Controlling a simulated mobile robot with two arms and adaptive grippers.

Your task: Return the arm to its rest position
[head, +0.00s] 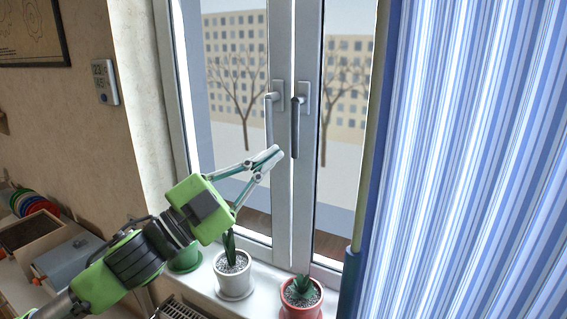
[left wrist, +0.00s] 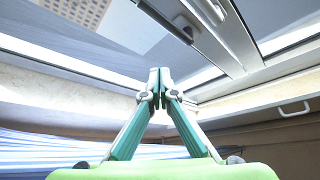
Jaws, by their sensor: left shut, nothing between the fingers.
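My left gripper (head: 268,158) reaches in from the lower left in the head view, in front of the window. Its green and teal fingers are together and hold nothing. In the left wrist view the fingertips (left wrist: 160,74) meet at the middle. Two window handles (head: 296,126) (head: 269,118) hang downward on the window frames, just above and beside the fingertips. The fingertips look apart from the handles, though the depth is hard to judge. A dark handle also shows in the left wrist view (left wrist: 166,18). My right gripper is not in view.
On the sill stand a white pot (head: 234,277) with a leafy plant, a red pot (head: 301,299) with a succulent, and a green pot (head: 186,259) partly behind my arm. A striped blue curtain (head: 480,160) fills the right. Boxes and colored discs (head: 33,203) lie at left.

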